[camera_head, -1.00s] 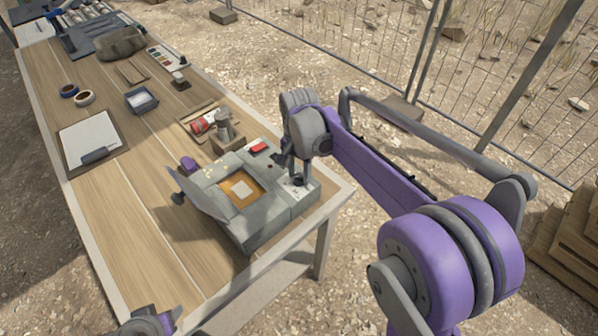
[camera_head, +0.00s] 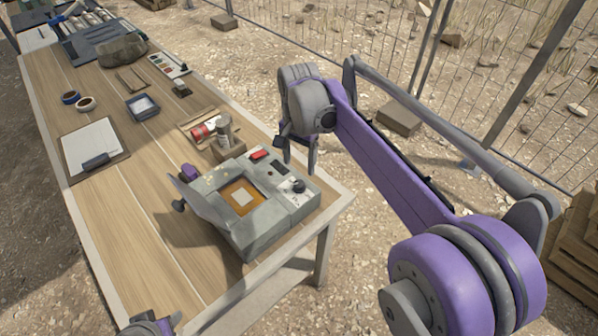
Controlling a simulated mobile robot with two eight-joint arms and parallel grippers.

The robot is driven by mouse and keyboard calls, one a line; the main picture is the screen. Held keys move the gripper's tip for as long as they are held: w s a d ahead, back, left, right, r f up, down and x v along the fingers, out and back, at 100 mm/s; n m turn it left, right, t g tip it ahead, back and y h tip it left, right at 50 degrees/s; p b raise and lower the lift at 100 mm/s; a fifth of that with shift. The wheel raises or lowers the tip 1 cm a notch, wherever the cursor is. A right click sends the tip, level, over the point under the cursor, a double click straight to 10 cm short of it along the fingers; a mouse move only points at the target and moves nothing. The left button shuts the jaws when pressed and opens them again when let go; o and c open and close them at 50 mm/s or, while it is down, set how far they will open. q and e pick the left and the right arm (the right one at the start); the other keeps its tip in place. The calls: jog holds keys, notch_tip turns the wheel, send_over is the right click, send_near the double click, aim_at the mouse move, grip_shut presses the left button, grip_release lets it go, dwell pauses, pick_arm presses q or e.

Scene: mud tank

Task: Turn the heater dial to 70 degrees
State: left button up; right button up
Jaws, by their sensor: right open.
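The heater is a grey box (camera_head: 265,229) at the near right end of the table, with its lid (camera_head: 201,200) tilted open at the left. Its black dial (camera_head: 298,186) stands on a pale panel at the right side, uncovered; the scale is too small to read. My right gripper (camera_head: 298,160) is open and empty, pointing down, above and beyond the dial and apart from it. My left arm's end (camera_head: 150,326) shows only partly at the bottom edge; its jaws cannot be made out.
A red switch (camera_head: 259,155) and a dark display (camera_head: 278,168) sit near the dial. A wooden holder with a red can (camera_head: 199,132) and a grey container (camera_head: 223,130) stands behind the heater. A clipboard (camera_head: 92,148) lies left.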

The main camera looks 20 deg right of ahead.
jog(key=shift+r, duration=1.6)
jog(key=s+a+f+n+t, duration=0.2)
jog(key=s+f+n, duration=0.3)
jog(key=s, duration=0.5)
jog(key=s+a+f+n+t, duration=0.2)
jog(key=s+f+n, duration=0.4)
jog(key=s, duration=0.4)
jog(key=shift+s+f+t+p, duration=0.35)
jog(key=shift+t+p, duration=0.05)
jog(key=shift+t, duration=0.3)
